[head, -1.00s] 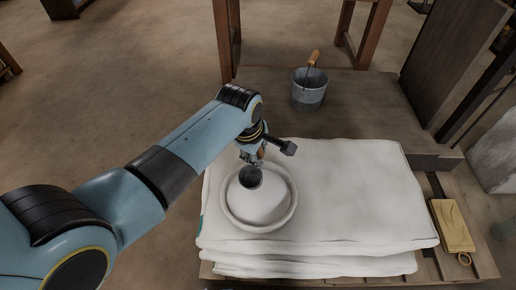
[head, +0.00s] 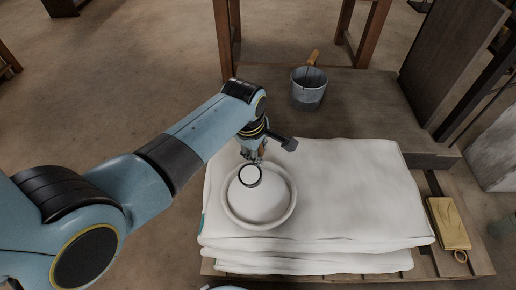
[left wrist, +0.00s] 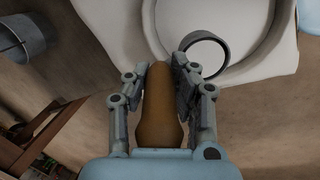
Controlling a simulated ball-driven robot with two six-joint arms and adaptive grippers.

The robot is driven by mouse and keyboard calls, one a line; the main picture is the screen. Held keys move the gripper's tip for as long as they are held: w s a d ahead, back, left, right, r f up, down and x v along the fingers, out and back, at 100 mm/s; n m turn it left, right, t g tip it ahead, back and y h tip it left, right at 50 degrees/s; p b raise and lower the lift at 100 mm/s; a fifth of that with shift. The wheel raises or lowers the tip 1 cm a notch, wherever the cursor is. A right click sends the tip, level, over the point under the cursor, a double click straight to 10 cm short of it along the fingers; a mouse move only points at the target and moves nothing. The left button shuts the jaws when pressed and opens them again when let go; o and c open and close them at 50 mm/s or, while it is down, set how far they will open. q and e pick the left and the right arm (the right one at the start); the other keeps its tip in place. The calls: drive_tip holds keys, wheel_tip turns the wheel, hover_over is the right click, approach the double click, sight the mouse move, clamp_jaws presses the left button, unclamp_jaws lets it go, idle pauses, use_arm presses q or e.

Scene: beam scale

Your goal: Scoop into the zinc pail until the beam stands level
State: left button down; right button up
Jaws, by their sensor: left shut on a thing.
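My left gripper (head: 254,153) is shut on the brown handle of a scoop; the handle (left wrist: 160,115) fills the space between the fingers in the left wrist view. The round metal scoop (head: 243,178) is over a white bowl (head: 288,212) heaped with white material (head: 262,205). The scoop's inside now looks white. It also shows in the left wrist view (left wrist: 224,48). The zinc pail (head: 309,96) stands on the wooden platform behind, with an orange-brown wooden grip above its rim. My right gripper is in neither view. No beam pointer can be made out.
The bowl rests on a stack of white sacks (head: 350,190) on a slatted wooden pallet. A yellow folded item (head: 448,222) with a ring lies at the right. Upright dark boards stand at the right back. The platform (head: 370,110) around the pail is clear.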

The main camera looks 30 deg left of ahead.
use_arm(q)
drive_tip(key=shift+g, duration=0.7)
drive_tip(key=shift+w+r+p, duration=0.1)
drive_tip(key=shift+r+p, duration=2.75)
drive_tip(key=shift+r, duration=0.25)
drive_tip(key=shift+g, duration=0.7)
drive_tip(key=shift+r+p, duration=1.95)
drive_tip(key=shift+r, duration=0.25)
drive_tip(key=c, duration=1.8)
unclamp_jaws()
drive_tip(key=shift+c, duration=0.2)
clamp_jaws()
